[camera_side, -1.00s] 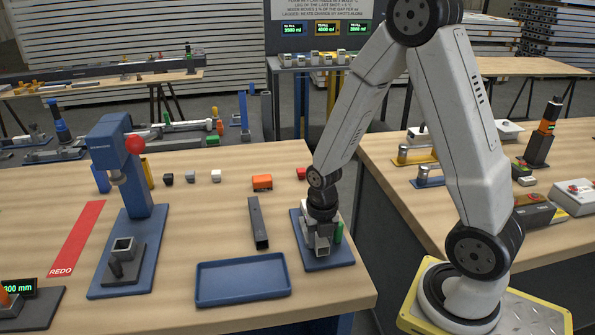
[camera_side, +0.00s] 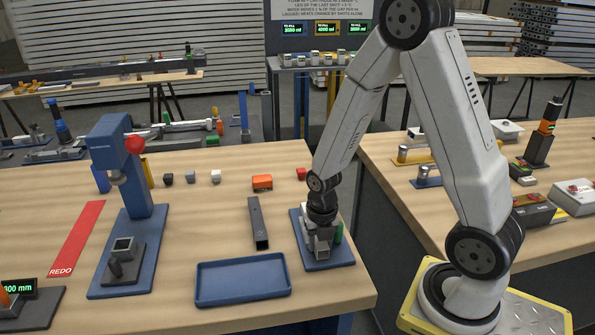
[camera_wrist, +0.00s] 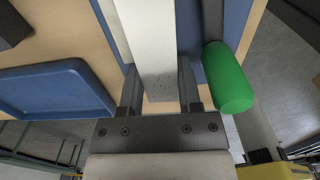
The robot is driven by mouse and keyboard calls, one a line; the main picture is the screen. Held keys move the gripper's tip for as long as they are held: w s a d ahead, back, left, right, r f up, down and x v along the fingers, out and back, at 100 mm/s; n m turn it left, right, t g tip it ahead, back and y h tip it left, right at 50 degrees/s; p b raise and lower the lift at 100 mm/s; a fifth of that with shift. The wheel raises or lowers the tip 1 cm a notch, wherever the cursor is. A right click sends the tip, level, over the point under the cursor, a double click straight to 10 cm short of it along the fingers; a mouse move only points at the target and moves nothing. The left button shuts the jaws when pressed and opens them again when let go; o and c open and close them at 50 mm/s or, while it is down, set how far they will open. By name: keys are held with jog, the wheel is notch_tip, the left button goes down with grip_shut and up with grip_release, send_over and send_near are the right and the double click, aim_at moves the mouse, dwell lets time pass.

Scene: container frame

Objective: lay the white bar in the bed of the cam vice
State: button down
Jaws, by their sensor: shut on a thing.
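The cam vice has a blue base plate (camera_side: 340,261) near the right front of the bench, with a green cylinder (camera_side: 338,233) at its right side. The cylinder also shows in the wrist view (camera_wrist: 228,78). My gripper (camera_side: 321,233) is low over the vice, pointing down. In the wrist view my gripper (camera_wrist: 159,85) is shut on the white bar (camera_wrist: 150,45), which runs between both fingers and away over the blue plate. In the side view the gripper and vice parts overlap, and the bar is hard to separate. I cannot tell whether the bar touches the bed.
A blue tray (camera_side: 243,296) and a dark square tube (camera_side: 258,224) lie left of the vice. A blue press (camera_side: 139,180) with a red knob stands further left. An orange block (camera_side: 262,182) and several small blocks are behind. The bench's right edge is close to the vice.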

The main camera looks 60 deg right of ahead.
jog(key=shift+f, duration=0.15)
grip_release()
dwell(0.4)
jog(key=shift+r, duration=3.55)
